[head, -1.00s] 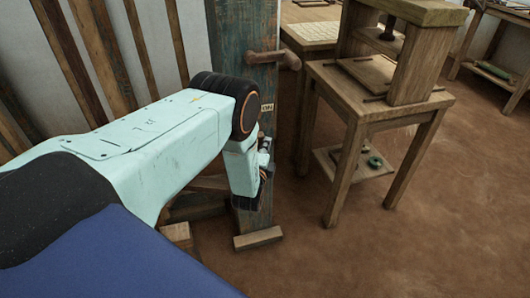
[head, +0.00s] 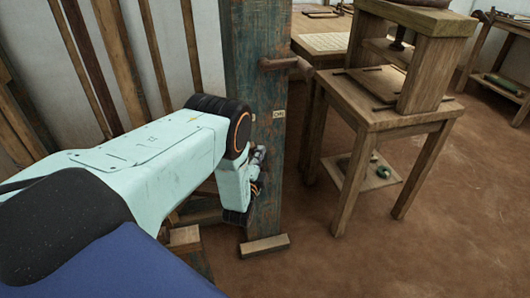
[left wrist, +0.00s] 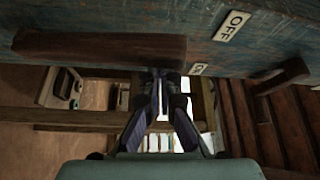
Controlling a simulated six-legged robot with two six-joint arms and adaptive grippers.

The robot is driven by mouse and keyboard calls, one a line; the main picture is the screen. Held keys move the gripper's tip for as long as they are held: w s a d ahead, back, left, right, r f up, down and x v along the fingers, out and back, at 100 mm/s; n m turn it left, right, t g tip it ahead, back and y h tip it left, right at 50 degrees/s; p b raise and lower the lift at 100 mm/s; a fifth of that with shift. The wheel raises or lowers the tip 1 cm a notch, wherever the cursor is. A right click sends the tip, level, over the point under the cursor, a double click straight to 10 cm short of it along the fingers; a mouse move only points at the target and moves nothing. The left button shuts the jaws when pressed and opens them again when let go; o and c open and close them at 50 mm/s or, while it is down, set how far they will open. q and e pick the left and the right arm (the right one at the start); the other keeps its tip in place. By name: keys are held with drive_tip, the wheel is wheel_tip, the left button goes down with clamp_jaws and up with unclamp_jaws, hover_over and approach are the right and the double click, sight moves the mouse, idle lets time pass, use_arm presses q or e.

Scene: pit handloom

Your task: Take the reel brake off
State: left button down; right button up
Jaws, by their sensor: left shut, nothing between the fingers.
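The blue-painted wooden post (head: 258,90) stands in the middle of the head view, with a brown wooden handle (head: 283,64) sticking out of its upper part. The wrist view looks along the post (left wrist: 90,15). There a brown wooden bar (left wrist: 100,46) lies across its face at left, and a shorter wooden piece (left wrist: 281,76) juts out at right. I cannot tell which is the brake lever. An OFF plate (left wrist: 232,25) and a smaller plate (left wrist: 197,69) are on the post. My left gripper (left wrist: 160,84) is shut and empty, beside the bar's right end; contact is unclear. My right gripper is out of view.
A wooden stand (head: 385,110) with a lower shelf is close to the right of the post. A wooden block (head: 264,245) lies at the post's foot. Planks (head: 100,60) lean against the wall at left. The brown floor (head: 420,250) at front right is clear.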

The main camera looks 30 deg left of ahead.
use_arm(q)
drive_tip(key=shift+s+a+f, duration=0.2)
drive_tip(key=shift+s+a, duration=0.15)
drive_tip(key=shift+s, duration=0.1)
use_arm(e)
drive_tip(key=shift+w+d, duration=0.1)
